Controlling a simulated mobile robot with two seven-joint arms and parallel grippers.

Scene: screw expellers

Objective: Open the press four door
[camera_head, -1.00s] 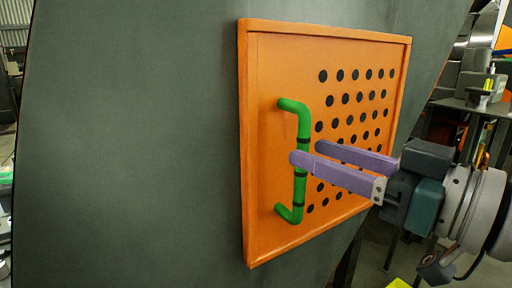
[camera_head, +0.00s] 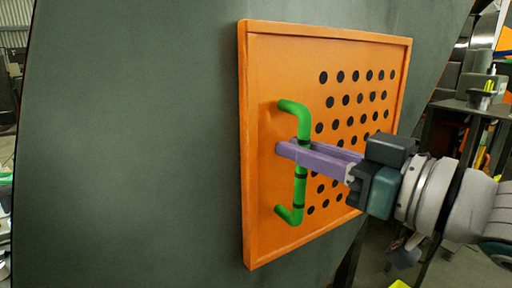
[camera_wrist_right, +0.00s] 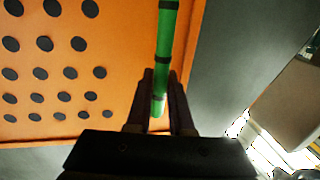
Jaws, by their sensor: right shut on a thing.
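The orange press door (camera_head: 270,200) with rows of black holes is set in the dark grey-green press body. It looks closed. A green bar handle (camera_head: 299,190) with black bands stands upright on its left part. My right gripper (camera_head: 290,152) comes from the right and is shut on the handle's middle, with its purple fingers on either side of the bar. In the right wrist view the green handle (camera_wrist_right: 166,50) runs down between the dark fingers (camera_wrist_right: 160,95), with the orange door (camera_wrist_right: 120,65) behind. My left gripper is in neither view.
The large press body (camera_head: 130,140) fills the left and middle of the head view. At the right is a dark work table (camera_head: 470,106) with items on it, behind my right arm.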

